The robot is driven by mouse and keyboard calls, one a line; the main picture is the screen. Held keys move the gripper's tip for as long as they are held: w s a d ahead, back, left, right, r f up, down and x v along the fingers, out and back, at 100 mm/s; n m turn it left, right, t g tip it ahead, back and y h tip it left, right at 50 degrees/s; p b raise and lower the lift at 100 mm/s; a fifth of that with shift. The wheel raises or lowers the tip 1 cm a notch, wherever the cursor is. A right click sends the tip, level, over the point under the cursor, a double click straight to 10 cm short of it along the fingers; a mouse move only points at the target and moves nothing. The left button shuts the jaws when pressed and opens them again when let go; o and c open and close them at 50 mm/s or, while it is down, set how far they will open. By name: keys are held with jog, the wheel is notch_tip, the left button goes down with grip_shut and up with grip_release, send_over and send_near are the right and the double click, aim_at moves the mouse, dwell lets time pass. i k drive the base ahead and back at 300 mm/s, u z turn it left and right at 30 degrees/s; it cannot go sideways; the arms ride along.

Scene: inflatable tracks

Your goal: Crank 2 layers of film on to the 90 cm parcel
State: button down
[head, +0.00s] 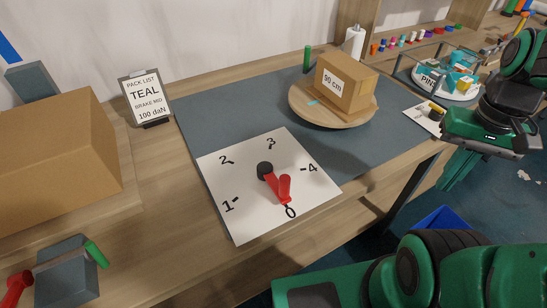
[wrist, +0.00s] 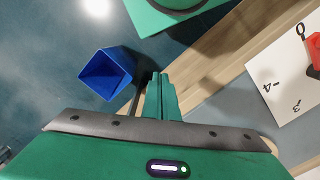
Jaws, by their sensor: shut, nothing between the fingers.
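The parcel (head: 346,84) is a brown box labelled "90 cm" on a round wooden turntable (head: 300,108) at the back of the bench. No film is discernible on it. A red crank (head: 280,186) is mounted on a white dial plate (head: 235,218) marked 0 to 4. The crank lies toward 0. The plate also shows in the wrist view (wrist: 285,85), where the crank is cut off at the right edge. My gripper (head: 446,183) is shut and empty, right of the bench and well away from the crank. Its fingers show together in the wrist view (wrist: 159,76).
A sign (head: 147,99) reads "TEAL, BRAKE MID, 100 daN". A large brown box (head: 60,155) fills the left. A grey block (head: 66,276) with green and red handles stands front left. A blue bin (wrist: 105,75) is on the floor. A white roll (head: 354,42) stands behind.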

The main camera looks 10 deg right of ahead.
aim_at(281, 187)
jog(key=u, duration=0.35)
jog(key=k, duration=1.45)
jog(key=z, duration=0.3)
jog(key=i, duration=1)
jog(key=u, duration=0.05)
